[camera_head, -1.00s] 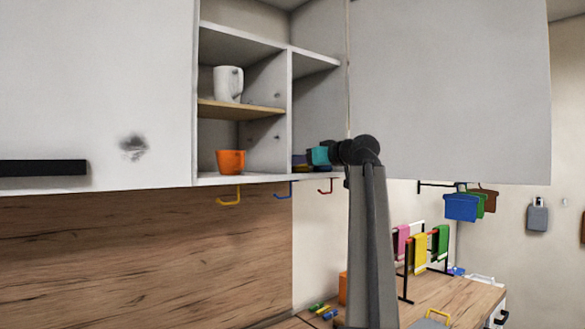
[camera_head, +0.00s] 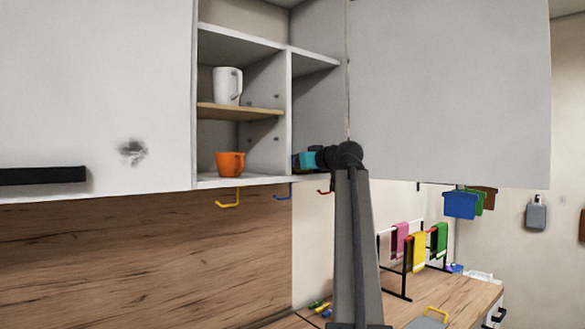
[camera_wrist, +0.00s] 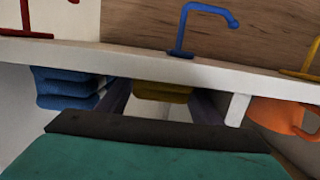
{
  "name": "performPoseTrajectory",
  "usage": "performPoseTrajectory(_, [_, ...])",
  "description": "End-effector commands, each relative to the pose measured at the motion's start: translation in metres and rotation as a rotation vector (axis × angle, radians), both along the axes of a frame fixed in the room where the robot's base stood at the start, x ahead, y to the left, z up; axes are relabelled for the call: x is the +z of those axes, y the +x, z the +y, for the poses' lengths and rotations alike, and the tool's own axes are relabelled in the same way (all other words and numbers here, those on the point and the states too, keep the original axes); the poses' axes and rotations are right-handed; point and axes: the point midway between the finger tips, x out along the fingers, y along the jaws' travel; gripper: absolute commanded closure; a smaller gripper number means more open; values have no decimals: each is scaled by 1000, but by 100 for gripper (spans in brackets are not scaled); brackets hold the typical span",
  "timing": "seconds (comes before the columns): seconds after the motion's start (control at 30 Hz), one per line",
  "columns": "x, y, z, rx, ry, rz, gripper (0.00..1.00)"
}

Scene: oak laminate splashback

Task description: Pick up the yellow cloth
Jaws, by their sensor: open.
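A folded yellow cloth (camera_wrist: 162,92) lies in the open cabinet compartment, seen upside down in the wrist view. My gripper (camera_wrist: 161,108) is open, with one dark finger to each side of the cloth in that view. Whether the fingers touch it I cannot tell. In the head view my teal gripper (camera_head: 308,160) reaches into the lower right compartment, and the folded cloth cannot be made out there. Another yellow cloth (camera_head: 419,252) hangs on the drying rack at the right, away from my gripper.
A folded blue stack (camera_wrist: 68,88) lies beside the yellow cloth. An orange cup (camera_head: 230,163) stands past the divider (camera_head: 289,110), and a white mug (camera_head: 228,86) above it. Yellow (camera_head: 229,198), blue (camera_head: 284,191) and red hooks (camera_head: 325,191) hang under the cabinet.

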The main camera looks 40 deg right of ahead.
Motion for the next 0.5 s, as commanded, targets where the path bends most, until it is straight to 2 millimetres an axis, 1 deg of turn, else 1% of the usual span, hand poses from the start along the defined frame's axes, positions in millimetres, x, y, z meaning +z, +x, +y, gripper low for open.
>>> performPoseTrajectory(0.5, [-1,1,1,1,0,0,41])
